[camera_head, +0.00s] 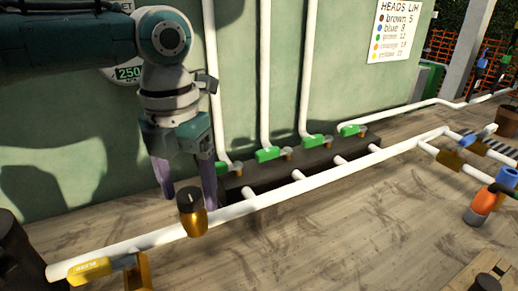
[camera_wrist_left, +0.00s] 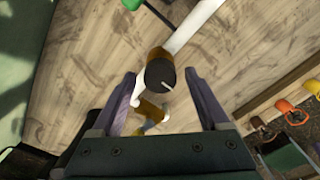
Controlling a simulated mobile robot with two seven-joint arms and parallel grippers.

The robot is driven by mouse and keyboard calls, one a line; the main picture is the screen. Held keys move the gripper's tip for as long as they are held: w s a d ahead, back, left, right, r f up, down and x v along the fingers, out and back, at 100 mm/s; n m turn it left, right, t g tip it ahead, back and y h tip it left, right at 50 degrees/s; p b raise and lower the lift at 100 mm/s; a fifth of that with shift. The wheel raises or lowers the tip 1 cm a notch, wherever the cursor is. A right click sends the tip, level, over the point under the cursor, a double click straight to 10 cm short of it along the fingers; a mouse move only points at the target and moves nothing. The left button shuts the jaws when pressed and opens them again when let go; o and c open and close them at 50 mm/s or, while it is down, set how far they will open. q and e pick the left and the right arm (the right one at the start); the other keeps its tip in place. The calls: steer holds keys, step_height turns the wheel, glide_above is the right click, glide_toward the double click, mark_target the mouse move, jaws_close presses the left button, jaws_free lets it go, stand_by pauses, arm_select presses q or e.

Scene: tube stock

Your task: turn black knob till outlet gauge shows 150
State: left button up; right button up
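The black knob (camera_head: 189,198) sits on a brass valve body (camera_head: 194,222) on the white pipe (camera_head: 290,190). In the left wrist view the knob (camera_wrist_left: 160,73) has a white line on its face and appears between the fingertips. In the left wrist view the open gripper (camera_wrist_left: 160,78) shows a finger on each side. A gauge (camera_head: 127,73) on the wall shows 250. The sign above it ends in "ET"; my arm hides part of both. My right gripper is out of view.
Green-handled valves (camera_head: 268,154) stand in a row on a dark block behind the pipe. A yellow-handled valve (camera_head: 90,271) is at the pipe's left end. An orange and blue cylinder (camera_head: 482,205) stands at right. The wooden floor in front is largely clear.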

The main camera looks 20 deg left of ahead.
arm_select(q)
jaws_close()
stand_by(0.4)
